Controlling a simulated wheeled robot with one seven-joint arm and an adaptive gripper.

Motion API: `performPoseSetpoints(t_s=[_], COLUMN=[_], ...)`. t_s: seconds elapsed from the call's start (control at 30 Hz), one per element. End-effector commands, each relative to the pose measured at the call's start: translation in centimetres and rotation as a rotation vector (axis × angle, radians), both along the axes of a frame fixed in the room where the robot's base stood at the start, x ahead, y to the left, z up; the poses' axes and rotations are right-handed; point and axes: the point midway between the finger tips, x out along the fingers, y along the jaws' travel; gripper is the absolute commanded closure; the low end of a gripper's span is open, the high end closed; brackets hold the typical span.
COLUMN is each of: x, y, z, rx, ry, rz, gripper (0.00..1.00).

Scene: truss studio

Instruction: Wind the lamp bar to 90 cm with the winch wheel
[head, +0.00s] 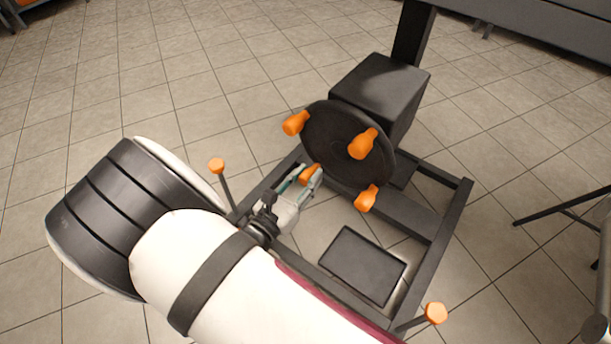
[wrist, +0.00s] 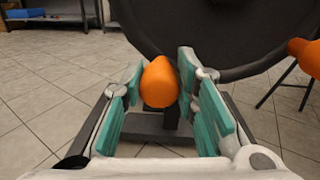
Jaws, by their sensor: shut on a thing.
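The winch wheel (head: 335,143) is a dark disc with several orange knobs, mounted on a black box (head: 385,90) on a post. My gripper (head: 308,178) is at the wheel's lower left and is shut on an orange knob (head: 310,172). In the wrist view, that knob (wrist: 159,82) sits between the teal-padded fingers of my gripper (wrist: 160,88), with the wheel's dark rim (wrist: 215,50) behind it. Other orange knobs show at the upper left (head: 296,123), at the right (head: 362,144) and at the bottom (head: 367,198). The lamp bar and any height scale are not in view.
A black base frame (head: 450,215) surrounds the foot of the winch, with a dark tray (head: 362,264) on the floor side. Orange-topped posts stand at the frame's left (head: 217,167) and front right (head: 435,313). A tripod leg (head: 560,205) is at the right. Tiled floor at left is clear.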

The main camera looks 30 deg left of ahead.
Motion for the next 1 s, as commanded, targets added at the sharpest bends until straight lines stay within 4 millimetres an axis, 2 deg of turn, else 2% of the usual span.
performPoseSetpoints(t_s=[0.13,0.33,0.67,1.0], x=[-0.1,-0.3,-0.6,-0.9], y=[-0.1,-1.4,-4.7,-8.2], z=[-0.3,-0.9,-1.8,-1.6], rx=[-0.051,-0.186,-0.495,-0.819], ry=[0.009,0.022,0.051,0.079], rz=[0.011,0.009,0.007,0.005], gripper=[1.0,1.0,1.0,1.0])
